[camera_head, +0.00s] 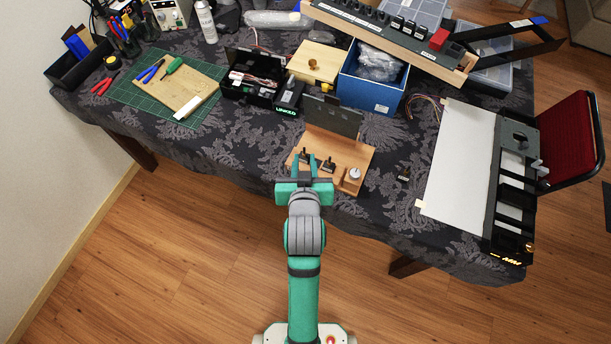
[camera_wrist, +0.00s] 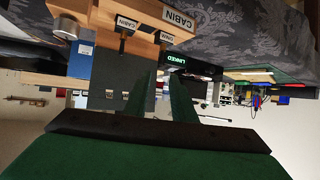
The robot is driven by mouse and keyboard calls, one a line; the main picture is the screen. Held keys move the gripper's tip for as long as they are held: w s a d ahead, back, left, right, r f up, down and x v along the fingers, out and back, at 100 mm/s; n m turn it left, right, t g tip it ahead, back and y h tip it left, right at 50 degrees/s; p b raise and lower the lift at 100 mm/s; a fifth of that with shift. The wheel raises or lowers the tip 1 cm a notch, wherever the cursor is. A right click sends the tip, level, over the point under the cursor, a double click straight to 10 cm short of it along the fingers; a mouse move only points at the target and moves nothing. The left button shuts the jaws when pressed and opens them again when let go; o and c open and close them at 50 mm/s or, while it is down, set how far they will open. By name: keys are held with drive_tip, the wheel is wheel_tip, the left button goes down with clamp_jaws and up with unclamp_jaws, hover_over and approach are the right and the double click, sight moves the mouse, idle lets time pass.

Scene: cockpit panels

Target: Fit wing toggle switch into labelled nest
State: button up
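My gripper (camera_head: 305,162) is open at the front left of a small wooden stand (camera_head: 345,153) with an upright dark panel. Two small dark switch-like parts stand on it: the left one (camera_head: 304,154) is by my fingertips, the right one (camera_head: 328,165) is just right of them. I cannot tell which is the wing toggle switch. In the wrist view, the open fingers (camera_wrist: 166,82) have nothing visible between them. No labelled nest can be picked out for certain.
A round pale knob (camera_head: 354,174) sits at the stand's right. A small dark part (camera_head: 403,174) lies on the cloth beside it. A black slotted panel (camera_head: 510,195) lies right of a white sheet (camera_head: 455,165). A blue box (camera_head: 370,90) and open black case (camera_head: 250,75) stand behind.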

drive_tip(key=s+f+t, duration=0.1)
drive_tip(key=s+f, duration=0.2)
drive_tip(key=s, duration=0.7)
drive_tip(key=s+f+t, duration=0.1)
drive_tip(key=s+f, duration=0.2)
drive_tip(key=s, duration=0.8)
drive_tip(key=s+r+t, duration=0.1)
drive_tip(key=s+r, duration=0.2)
drive_tip(key=s, duration=0.5)
drive_tip(key=shift+s+d+r, duration=0.2)
drive_tip(key=shift+s+d, duration=0.1)
drive_tip(key=shift+d, duration=0.1)
drive_tip(key=shift+o, duration=0.5)
drive_tip(key=shift+w, duration=0.1)
